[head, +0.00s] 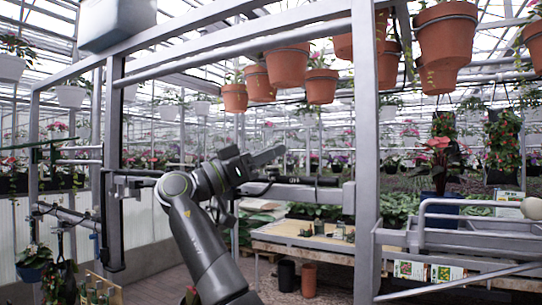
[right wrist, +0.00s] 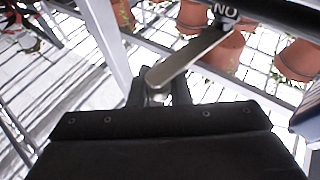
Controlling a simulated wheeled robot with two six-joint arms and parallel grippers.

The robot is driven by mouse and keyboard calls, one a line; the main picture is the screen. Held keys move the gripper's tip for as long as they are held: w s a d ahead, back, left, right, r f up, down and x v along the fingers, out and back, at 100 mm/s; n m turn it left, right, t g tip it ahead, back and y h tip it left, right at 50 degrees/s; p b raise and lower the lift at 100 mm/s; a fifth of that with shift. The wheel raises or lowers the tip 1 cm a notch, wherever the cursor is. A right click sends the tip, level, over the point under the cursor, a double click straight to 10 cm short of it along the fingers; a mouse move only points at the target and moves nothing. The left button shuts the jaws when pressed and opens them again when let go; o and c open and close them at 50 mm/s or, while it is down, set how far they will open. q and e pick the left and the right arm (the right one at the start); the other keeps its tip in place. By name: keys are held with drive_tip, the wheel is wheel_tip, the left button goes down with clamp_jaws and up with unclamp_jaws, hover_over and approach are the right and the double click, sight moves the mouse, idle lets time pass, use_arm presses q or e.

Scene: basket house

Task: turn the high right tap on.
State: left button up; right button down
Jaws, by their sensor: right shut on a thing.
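The tap lever (right wrist: 190,58) is a flat metal bar in the right wrist view. It slants from between my right fingers up to a dark valve with white letters (right wrist: 228,14) at the top. The letters read like ON upside down. My right gripper (right wrist: 157,92) is shut on the lever's near rounded end. In the head view my right arm rises from the bottom, and the right gripper (head: 268,156) points right, just above a dark pipe with a small label (head: 293,180). The lever cannot be made out clearly in the head view. My left gripper is out of sight.
A grey metal post (head: 366,150) stands right of the gripper. Terracotta pots (head: 287,66) hang overhead. A wooden bench (head: 305,243) with plants is below and behind, and a grey railed tray (head: 470,230) is at the right. Other pipes (head: 70,213) are at the left.

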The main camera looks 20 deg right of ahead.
drive_tip(key=shift+a+f, duration=0.15)
drive_tip(key=shift+f, duration=0.15)
idle(0.5)
drive_tip(key=c, duration=1.6)
unclamp_jaws()
drive_tip(key=shift+o, duration=1.3)
drive_tip(key=shift+s+a+r, duration=0.15)
drive_tip(key=shift+a+r, duration=0.15)
drive_tip(key=shift+a, duration=0.05)
drive_tip(key=shift+d, duration=0.1)
drive_tip(key=shift+d, duration=0.1)
